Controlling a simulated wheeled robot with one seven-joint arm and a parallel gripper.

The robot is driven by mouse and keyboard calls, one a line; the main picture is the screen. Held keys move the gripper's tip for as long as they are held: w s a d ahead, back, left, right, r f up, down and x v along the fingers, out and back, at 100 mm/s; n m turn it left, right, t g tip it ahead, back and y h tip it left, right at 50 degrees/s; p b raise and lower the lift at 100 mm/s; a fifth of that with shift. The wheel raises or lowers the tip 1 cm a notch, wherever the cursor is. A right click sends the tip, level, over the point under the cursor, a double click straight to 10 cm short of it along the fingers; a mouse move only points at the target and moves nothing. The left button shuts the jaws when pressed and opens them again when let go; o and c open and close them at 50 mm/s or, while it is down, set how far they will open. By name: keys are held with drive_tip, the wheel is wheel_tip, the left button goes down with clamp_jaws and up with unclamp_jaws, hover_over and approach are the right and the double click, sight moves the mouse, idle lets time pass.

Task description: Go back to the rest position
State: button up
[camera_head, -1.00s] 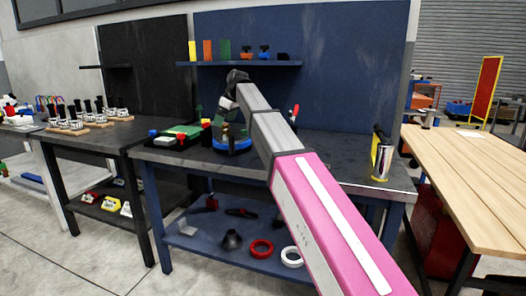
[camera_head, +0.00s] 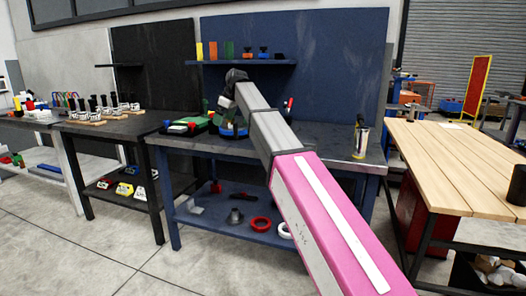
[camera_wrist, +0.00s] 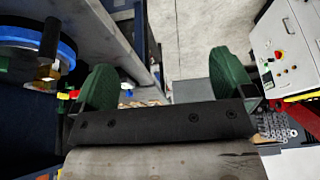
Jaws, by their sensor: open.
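My gripper (camera_wrist: 164,80) shows in the wrist view with its two green fingers wide apart and nothing between them. The positioner (camera_wrist: 30,45), a round device with a blue ring and a brass-coloured fitting, is at the upper left of the wrist view, apart from the fingers. In the head view the blue-ringed positioner (camera_head: 236,132) sits on the blue bench, partly hidden behind my arm.
Above is a shelf (camera_head: 240,63) with small items. A wooden table (camera_head: 450,165) stands at right, a black bench (camera_head: 110,127) at left. Open floor (camera_head: 110,245) lies in front.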

drive_tip(key=s+d+f+m+h, duration=0.1)
drive_tip(key=s+d+f+m, duration=0.15)
drive_tip(key=d+f, duration=0.6)
drive_tip(key=s+d+f+m+h, duration=0.1)
drive_tip(key=s+d+f+m, duration=0.3)
drive_tip(key=f, duration=0.8)
drive_tip(key=s+d+f+m, duration=0.1)
drive_tip(key=s+d+f, duration=0.1)
drive_tip(key=d+f, duration=0.65)
drive_tip(key=s+d+f+m+h, duration=0.1)
drive_tip(key=s+d+f+m, duration=0.2)
drive_tip(key=s+d+f, duration=0.4)
drive_tip(key=s+d+f+m+g+h, duration=0.1)
drive_tip(key=s+d+f+m, duration=0.2)
drive_tip(key=s+d+f, duration=0.4)
drive_tip(key=s+f, duration=0.6)
drive_tip(key=shift+d+f+m, duration=0.15)
drive_tip(key=shift+d+m, duration=0.1)
drive_tip(key=shift+m, duration=0.1)
